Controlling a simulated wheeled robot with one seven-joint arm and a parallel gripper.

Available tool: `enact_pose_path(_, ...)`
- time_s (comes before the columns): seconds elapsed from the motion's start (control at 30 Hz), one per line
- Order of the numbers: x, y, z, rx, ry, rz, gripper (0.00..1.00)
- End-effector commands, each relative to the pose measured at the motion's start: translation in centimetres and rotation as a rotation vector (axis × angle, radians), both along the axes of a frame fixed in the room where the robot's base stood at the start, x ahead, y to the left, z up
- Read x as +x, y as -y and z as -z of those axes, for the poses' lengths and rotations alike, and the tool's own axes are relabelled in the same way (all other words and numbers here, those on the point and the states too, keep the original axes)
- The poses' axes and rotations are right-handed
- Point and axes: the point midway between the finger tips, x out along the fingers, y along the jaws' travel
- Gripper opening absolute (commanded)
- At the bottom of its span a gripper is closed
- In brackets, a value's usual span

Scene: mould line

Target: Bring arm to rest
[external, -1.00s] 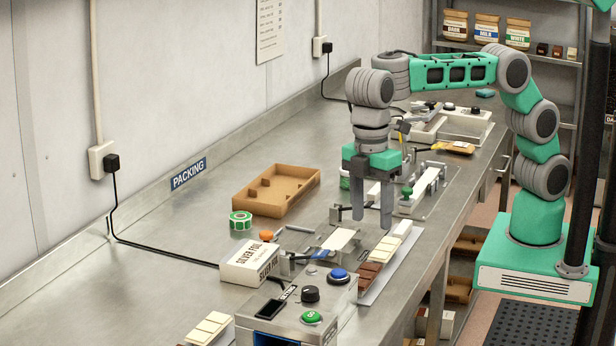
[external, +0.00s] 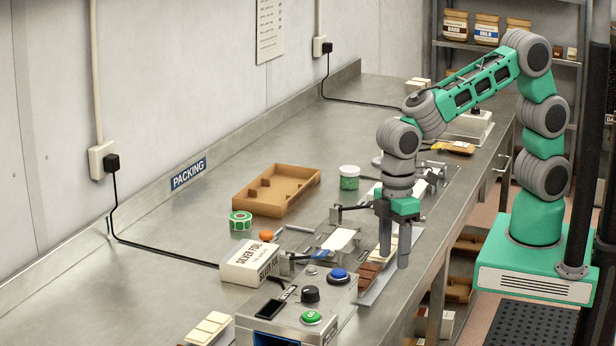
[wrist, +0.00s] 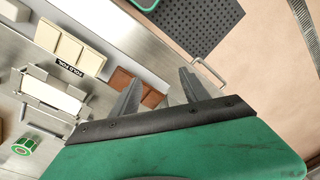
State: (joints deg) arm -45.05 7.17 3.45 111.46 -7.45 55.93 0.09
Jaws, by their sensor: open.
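My gripper (external: 394,252) is open with its two fingers pointing down over the front part of the steel bench, above the strip that holds chocolate bars. In the wrist view my gripper (wrist: 158,90) has its fingers apart with nothing held between them. Brown chocolate bars (wrist: 151,97) show beside and behind the fingers, and cream bars (wrist: 72,50) lie on the same strip. In the external view the brown bars (external: 368,274) are just left of the fingers. My arm is bent, reaching from its green base to the bench.
A machine with blue and green buttons (external: 310,295), a silver foil box (external: 250,264), a cardboard tray (external: 290,189), a green-labelled jar (external: 349,178) and a roll of green tape (external: 240,220) stand on the bench.

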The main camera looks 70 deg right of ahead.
Motion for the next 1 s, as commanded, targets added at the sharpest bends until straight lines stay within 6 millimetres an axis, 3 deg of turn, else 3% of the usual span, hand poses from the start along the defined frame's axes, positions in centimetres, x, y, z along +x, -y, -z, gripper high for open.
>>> enact_pose_path(0.03,0.2,4.2,-0.1,-0.004,0.021,0.09,0.53)
enact_pose_path(0.2,-0.6,18.2,-0.6,-0.014,0.094,0.426,0.53)
enact_pose_path(0.27,-1.0,21.9,-1.4,0.004,0.131,0.538,0.53)
enact_pose_path(0.4,0.9,28.1,-6.5,0.083,0.295,0.764,0.53)
enact_pose_path(0.5,1.3,31.0,-7.9,0.092,0.345,0.86,0.53)
enact_pose_path(0.6,1.3,32.0,-7.8,0.085,0.344,0.895,0.53)
enact_pose_path(1.0,1.4,32.0,-7.9,0.085,0.342,0.894,0.53)
